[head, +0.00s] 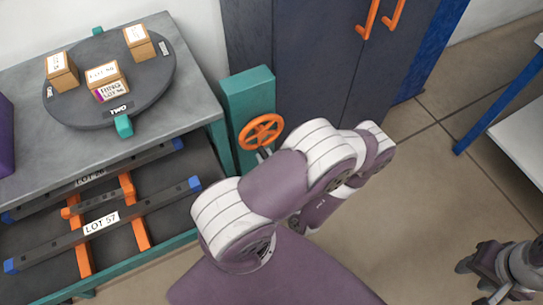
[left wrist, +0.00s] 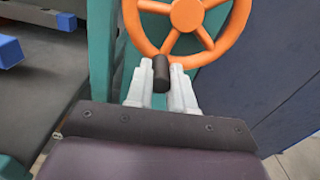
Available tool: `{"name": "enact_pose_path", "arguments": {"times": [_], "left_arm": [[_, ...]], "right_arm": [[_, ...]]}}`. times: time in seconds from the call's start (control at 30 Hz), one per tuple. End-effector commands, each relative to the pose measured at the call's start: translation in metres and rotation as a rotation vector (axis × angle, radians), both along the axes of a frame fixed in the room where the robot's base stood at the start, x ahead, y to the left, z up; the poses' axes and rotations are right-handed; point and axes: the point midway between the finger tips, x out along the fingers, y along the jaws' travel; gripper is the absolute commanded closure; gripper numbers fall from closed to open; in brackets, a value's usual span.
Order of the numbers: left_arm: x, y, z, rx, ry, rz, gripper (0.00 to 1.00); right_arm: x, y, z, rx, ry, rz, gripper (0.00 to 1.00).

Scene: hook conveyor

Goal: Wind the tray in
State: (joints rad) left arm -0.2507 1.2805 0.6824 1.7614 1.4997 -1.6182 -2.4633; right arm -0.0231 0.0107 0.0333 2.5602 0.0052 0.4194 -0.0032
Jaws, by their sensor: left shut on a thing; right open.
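An orange handwheel (head: 261,131) stands on a teal post (head: 248,88) beside the bench; it fills the top of the left wrist view (left wrist: 187,15). A short dark handle (left wrist: 161,72) sticks out from its lower rim. My left gripper (left wrist: 161,86) is shut on this handle, one pale finger on each side. In the head view my left arm hides most of that gripper. Dark bars with blue ends, one labelled LOT 57 (head: 102,223), lie across orange rails (head: 141,228) under the bench; I cannot tell which part is the tray. My right gripper (head: 474,270) is open and empty at lower right.
A grey bench top (head: 190,90) carries a dark turntable (head: 75,108) marked TWO, with several small boxes. A dark cabinet (head: 310,60) with orange handles stands behind the wheel. A blue-framed white table (head: 520,130) is at the right. The floor between is clear.

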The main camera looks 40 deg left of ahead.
Motion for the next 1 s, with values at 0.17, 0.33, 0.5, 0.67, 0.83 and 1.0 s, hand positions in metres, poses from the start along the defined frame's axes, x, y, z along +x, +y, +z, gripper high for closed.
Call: {"name": "enact_pose_path", "arguments": {"times": [0.17, 0.33, 0.5, 0.67, 0.83, 1.0], "left_arm": [[-0.0025, 0.0009, 0.0001, 0.011, 0.035, 0.001, 1.00], [-0.0032, 0.0011, 0.0005, 0.015, 0.047, 0.001, 1.00], [-0.0033, 0.0011, 0.0006, 0.015, 0.047, 0.002, 1.00], [-0.0033, 0.0011, 0.0006, 0.015, 0.047, 0.002, 0.75], [-0.0031, 0.0011, 0.0006, 0.015, 0.046, 0.001, 0.52], [-0.0029, 0.0008, 0.0006, 0.015, 0.046, 0.001, 0.52]], "right_arm": [[0.0000, 0.0000, -0.0012, 0.000, 0.000, 0.000, 0.57], [0.0001, 0.0000, -0.0013, 0.000, 0.000, 0.000, 0.57], [0.0000, 0.0000, -0.0012, 0.000, 0.000, 0.000, 0.57], [0.0001, 0.0000, -0.0012, 0.000, 0.000, 0.000, 0.57], [0.0000, 0.0000, -0.0012, 0.000, 0.000, 0.000, 0.57], [0.0001, 0.0000, -0.0013, 0.000, 0.000, 0.000, 0.57]]}}
